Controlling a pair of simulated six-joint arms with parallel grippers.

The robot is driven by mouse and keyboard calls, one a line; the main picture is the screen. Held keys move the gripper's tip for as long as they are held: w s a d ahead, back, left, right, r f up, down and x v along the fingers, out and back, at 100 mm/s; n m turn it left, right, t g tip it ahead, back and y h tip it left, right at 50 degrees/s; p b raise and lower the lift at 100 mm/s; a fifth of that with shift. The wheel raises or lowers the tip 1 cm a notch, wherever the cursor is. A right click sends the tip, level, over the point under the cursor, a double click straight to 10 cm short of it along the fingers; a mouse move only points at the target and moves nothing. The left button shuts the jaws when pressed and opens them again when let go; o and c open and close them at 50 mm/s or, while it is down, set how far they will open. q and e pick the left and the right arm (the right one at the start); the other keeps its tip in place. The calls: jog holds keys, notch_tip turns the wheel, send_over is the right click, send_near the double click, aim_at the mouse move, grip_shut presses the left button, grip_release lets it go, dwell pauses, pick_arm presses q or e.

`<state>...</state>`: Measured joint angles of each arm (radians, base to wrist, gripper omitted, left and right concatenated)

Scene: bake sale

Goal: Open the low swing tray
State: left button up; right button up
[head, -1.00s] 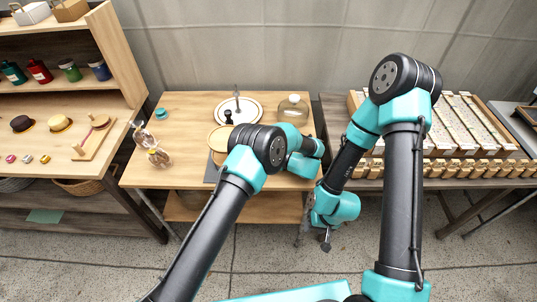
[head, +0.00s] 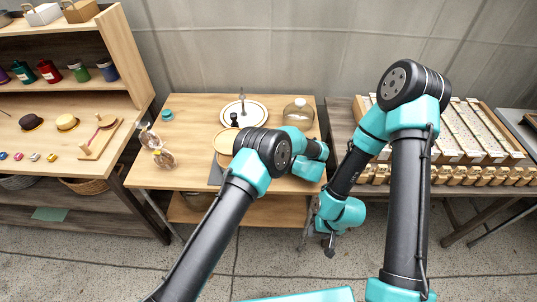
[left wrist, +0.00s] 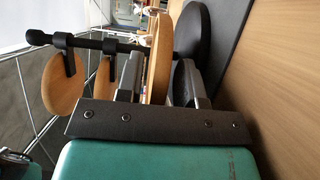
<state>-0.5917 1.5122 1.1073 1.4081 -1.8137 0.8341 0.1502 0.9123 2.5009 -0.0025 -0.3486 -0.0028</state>
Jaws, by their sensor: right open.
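The swing-tray stand shows in the left wrist view with its black pole (left wrist: 100,46) lying sideways. Two round wooden trays (left wrist: 58,88) hang on it at the left. The low swing tray (left wrist: 157,55), a round wooden disc seen edge-on, is nearest the black round base (left wrist: 193,28). My left gripper (left wrist: 156,82) has one finger on each side of this tray, close against it, and looks shut on it. In the head view the wooden top tray (head: 223,141) shows beside my left forearm, which hides the left gripper. My right gripper (head: 329,247) is open and empty, low in front of the tables.
The wooden table (head: 180,178) also holds a white plate (head: 258,112), a glass dome jar (head: 298,112) and two cookie bags (head: 163,158). A display shelf (head: 128,70) stands left. A dark table with white-lined trays (head: 470,130) stands right, behind my right arm.

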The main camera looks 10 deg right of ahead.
pick_arm(q)
jog(key=shift+v, duration=3.75)
jog(key=shift+w, duration=0.1)
